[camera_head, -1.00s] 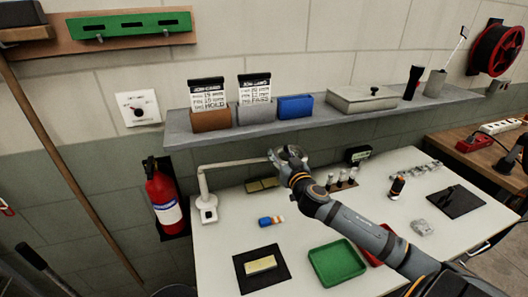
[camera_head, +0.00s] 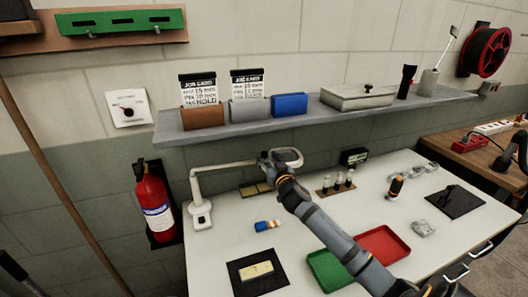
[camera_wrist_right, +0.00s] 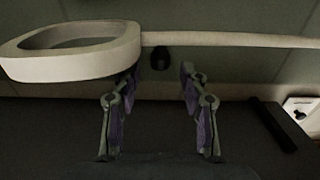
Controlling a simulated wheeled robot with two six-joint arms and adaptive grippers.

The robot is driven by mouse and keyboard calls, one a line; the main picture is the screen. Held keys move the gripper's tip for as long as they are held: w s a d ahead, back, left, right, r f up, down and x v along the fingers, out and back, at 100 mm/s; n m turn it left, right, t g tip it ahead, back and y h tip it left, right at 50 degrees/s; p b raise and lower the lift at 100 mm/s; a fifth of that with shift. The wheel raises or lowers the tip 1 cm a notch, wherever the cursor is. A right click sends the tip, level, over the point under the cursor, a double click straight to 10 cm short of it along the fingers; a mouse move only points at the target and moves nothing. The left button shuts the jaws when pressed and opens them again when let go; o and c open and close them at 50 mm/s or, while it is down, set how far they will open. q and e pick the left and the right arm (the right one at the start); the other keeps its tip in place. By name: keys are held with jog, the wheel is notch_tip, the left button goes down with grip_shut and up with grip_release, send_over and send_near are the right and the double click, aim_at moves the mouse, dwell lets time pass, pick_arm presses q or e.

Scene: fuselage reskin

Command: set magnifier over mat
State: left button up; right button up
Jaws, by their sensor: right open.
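The magnifier (camera_head: 290,157) is a pale ring head on a thin horizontal arm, with its white base (camera_head: 201,216) at the table's back left. The dark mat (camera_head: 239,270) lies at the table's front left with a yellow block on it; the magnifier head is behind it and to the right. My right gripper (camera_head: 267,160) is at the joint of the head and arm. In the right wrist view the ring (camera_wrist_right: 125,50) is upper left, and the arm runs right past the tips of my open, empty fingers (camera_wrist_right: 158,75). Contact cannot be told. My left gripper is out of view.
A green tray (camera_head: 325,270) and a red tray (camera_head: 384,243) lie beside my right forearm. A blue-and-orange item (camera_head: 267,226) lies behind the mat. Vials in a rack (camera_head: 337,184) stand right of the magnifier. A shelf (camera_head: 240,131) overhangs the back.

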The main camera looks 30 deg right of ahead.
aim_at(265, 155)
jog(key=shift+p+x, duration=0.4)
jog(key=shift+x, duration=1.65)
grip_shut()
